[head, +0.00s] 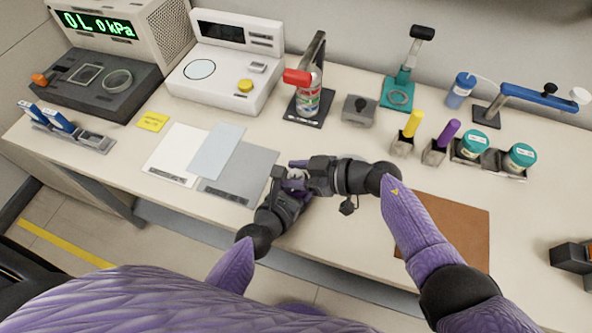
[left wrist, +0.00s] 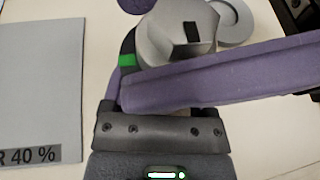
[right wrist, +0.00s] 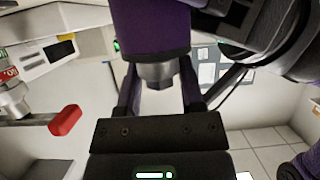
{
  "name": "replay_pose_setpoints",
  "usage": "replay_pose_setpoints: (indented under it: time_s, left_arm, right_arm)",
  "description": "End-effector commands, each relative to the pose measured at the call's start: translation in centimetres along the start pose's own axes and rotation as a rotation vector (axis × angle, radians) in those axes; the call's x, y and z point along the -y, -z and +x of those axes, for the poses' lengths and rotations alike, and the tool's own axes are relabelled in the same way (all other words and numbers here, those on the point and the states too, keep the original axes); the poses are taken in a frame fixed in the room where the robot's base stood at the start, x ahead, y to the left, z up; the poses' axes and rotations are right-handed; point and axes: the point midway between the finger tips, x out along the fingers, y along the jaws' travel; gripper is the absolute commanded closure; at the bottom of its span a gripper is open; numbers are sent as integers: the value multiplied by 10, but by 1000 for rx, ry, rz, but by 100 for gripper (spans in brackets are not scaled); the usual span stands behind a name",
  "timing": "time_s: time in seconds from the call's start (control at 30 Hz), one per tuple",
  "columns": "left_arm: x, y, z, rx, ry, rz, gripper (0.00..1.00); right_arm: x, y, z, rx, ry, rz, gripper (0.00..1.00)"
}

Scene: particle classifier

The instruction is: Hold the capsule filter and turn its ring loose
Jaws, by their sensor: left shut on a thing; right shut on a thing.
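My left gripper (head: 292,190) and right gripper (head: 303,178) meet above the front middle of the bench, one against the other. Both are shut on the capsule filter, mostly hidden between them in the head view. In the right wrist view a purple cylinder (right wrist: 150,27) with a grey faceted end (right wrist: 157,73) sits between my right fingers. I cannot tell exactly where the ring begins or whether it is loose.
A grey mat (head: 255,170) lies left of the grippers, and a brown mat (head: 463,222) lies to the right. A red-handled stand (head: 306,97), a small grey block (head: 359,109) and two jars with teal lids (head: 474,141) stand behind. The bench's front edge is close.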

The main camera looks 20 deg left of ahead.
Motion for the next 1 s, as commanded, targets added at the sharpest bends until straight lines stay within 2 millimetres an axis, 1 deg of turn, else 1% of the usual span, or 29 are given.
replay_pose_setpoints:
  time_s: [0.13, 0.4, 0.7, 0.73, 0.77, 0.8, 0.87, 1.0]
  left_arm:
    - [0, 0, 0, 0, 0, 0, 100]
    - [0, 0, 0, 1, 2, 1, 100]
    - [0, 0, 0, 1, 1, 0, 100]
    - [0, 0, 0, 1, 1, 0, 100]
    - [0, 0, 0, 1, 1, 0, 100]
    - [0, 0, 0, 1, 1, 0, 100]
    - [0, 0, 0, 0, 1, 0, 100]
    - [0, 0, 0, 0, 0, 0, 100]
  right_arm:
    - [-1, 0, 0, 2, 12, -5, 100]
    - [-1, -1, 0, 4, 121, -50, 100]
    - [-1, -1, -1, 2, 126, -55, 100]
    - [-1, -1, -1, 2, 126, -55, 47]
    - [-1, -1, -1, 2, 126, -54, 41]
    - [-1, 0, -1, 2, 127, -54, 32]
    - [-1, 0, 0, 2, 127, -54, 21]
    - [0, 0, 0, 1, 127, -54, 21]
